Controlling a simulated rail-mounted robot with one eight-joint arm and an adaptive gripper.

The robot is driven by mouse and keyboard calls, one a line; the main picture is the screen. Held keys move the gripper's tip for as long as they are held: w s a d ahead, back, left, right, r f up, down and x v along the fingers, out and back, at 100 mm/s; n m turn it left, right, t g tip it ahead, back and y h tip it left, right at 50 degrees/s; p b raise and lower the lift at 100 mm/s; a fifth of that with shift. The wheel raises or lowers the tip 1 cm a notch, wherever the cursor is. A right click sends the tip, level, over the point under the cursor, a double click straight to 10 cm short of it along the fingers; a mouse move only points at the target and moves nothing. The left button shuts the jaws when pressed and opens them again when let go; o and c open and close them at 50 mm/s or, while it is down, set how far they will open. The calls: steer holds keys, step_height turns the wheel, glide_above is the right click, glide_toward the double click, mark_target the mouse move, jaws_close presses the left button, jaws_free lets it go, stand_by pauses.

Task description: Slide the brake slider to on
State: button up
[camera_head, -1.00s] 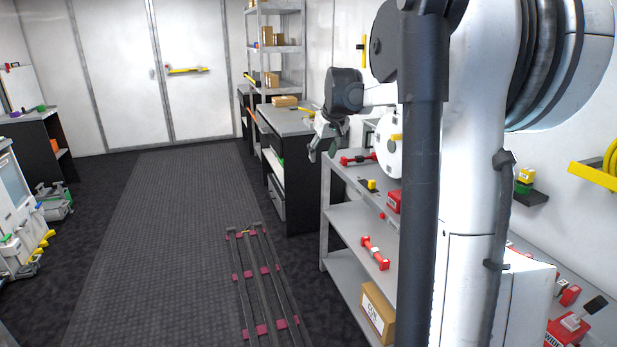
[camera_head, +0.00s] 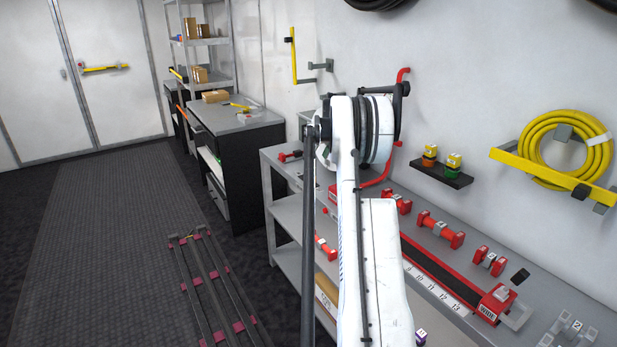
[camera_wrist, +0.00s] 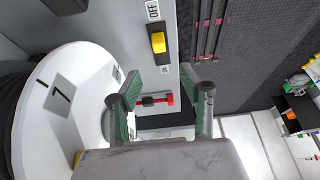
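In the wrist view, the brake slider is a yellow block (camera_wrist: 158,42) in a dark slot on a grey surface. A white "OFF" label (camera_wrist: 152,10) stands beside the slot's upper part, and a small label below the block is too small to read. My gripper (camera_wrist: 160,77) is open and empty. Its two fingers are spread, and the yellow block shows beyond the fingertips, near the gap between them. I cannot tell the exact distance, but no finger appears to touch it. In the head view, my arm hides the gripper and the slider.
A red and black piece (camera_wrist: 155,100) lies between the fingers' outlines. In the head view, the grey bench (camera_head: 450,300) holds several red fittings, and the floor (camera_head: 110,240) is largely clear on the left.

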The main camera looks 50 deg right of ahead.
mark_target(313, 176)
steer(key=x, duration=1.4)
steer(key=shift+s+d, duration=0.1)
jaws_close()
